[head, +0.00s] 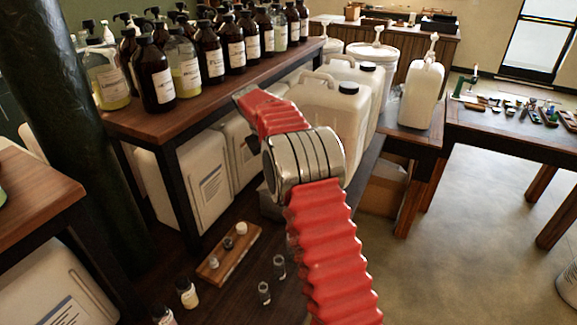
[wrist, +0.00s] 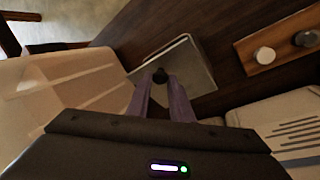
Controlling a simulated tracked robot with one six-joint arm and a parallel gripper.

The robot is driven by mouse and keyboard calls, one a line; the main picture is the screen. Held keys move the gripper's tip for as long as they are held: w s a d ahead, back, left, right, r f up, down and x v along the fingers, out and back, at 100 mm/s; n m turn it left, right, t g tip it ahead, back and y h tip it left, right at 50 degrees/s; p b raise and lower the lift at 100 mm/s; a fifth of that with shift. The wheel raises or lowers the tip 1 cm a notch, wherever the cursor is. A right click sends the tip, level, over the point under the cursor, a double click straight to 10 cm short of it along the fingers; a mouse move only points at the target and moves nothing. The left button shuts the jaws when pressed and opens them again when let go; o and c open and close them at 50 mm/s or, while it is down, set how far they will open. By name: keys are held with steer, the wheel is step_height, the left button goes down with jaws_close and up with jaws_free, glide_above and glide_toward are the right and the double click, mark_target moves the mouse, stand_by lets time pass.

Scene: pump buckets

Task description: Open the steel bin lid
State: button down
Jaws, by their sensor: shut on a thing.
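The steel bin (wrist: 200,72) is a grey metal box in the middle of the wrist view, between pale plastic containers. A small black knob (wrist: 160,74) shows on its lid. My gripper (wrist: 161,82) has its two purple fingers closed around this knob. I cannot tell whether the lid is raised from the bin. In the head view, a grey part of the bin (head: 270,205) shows low beside my red arm. My gripper and the knob are hidden there behind my arm and the shelf.
Large white jugs (head: 338,115) stand close to my arm on the right. A wooden bench (head: 190,112) with several brown bottles (head: 208,52) overhangs on the left. A wooden tray (head: 228,254) and small vials lie on the lower shelf. The floor (head: 470,230) at right is clear.

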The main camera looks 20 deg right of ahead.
steer(key=shift+w, duration=0.15)
stand_by(0.3)
steer(key=c, duration=1.6)
jaws_free()
steer(key=shift+a+r, duration=0.1)
steer(key=v, duration=1.3)
steer(key=shift+a+r, duration=0.2)
steer(key=shift+c, duration=0.2)
